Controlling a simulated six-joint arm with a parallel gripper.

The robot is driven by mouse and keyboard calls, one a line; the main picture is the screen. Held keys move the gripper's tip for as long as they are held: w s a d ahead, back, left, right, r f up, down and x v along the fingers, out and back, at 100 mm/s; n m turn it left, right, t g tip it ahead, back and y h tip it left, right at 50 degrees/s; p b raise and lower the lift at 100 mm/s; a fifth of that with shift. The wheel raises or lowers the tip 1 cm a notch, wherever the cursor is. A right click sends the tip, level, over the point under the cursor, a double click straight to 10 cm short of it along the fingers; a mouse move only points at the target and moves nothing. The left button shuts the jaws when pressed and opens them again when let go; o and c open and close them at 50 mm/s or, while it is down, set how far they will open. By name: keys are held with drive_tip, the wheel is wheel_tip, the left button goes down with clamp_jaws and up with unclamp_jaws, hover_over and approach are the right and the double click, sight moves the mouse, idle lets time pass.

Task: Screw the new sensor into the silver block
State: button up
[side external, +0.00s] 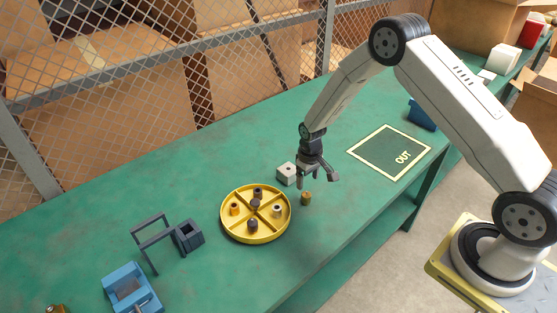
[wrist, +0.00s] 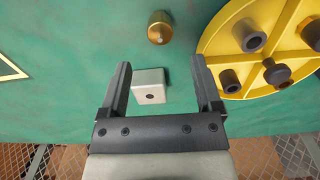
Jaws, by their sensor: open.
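The silver block (side external: 287,173) stands on the green table beside my gripper. In the wrist view the silver block (wrist: 150,87) shows a dark round hole in its face and lies between the lines of my fingers. A brass-coloured sensor (side external: 306,198) stands on the table in front of the block; it also shows in the wrist view (wrist: 160,28), with a pointed tip. I cannot tell whether it is the new one. My gripper (side external: 317,182) is open and empty above the table; both its fingers show in the wrist view (wrist: 160,75).
A round yellow divided tray (side external: 226,231) holding several dark and coloured cylindrical parts stands left of the block. A yellow-outlined OUT square (side external: 385,155) and a blue bin (side external: 422,115) are to the right. A grey frame (side external: 150,228) and a blue fixture (side external: 125,283) stand at the left.

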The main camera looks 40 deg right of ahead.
sight(307, 194)
drive_tip(key=shift+f, duration=3.4)
clamp_jaws()
drive_tip(key=shift+r, duration=0.15)
drive_tip(key=shift+r, duration=2.35)
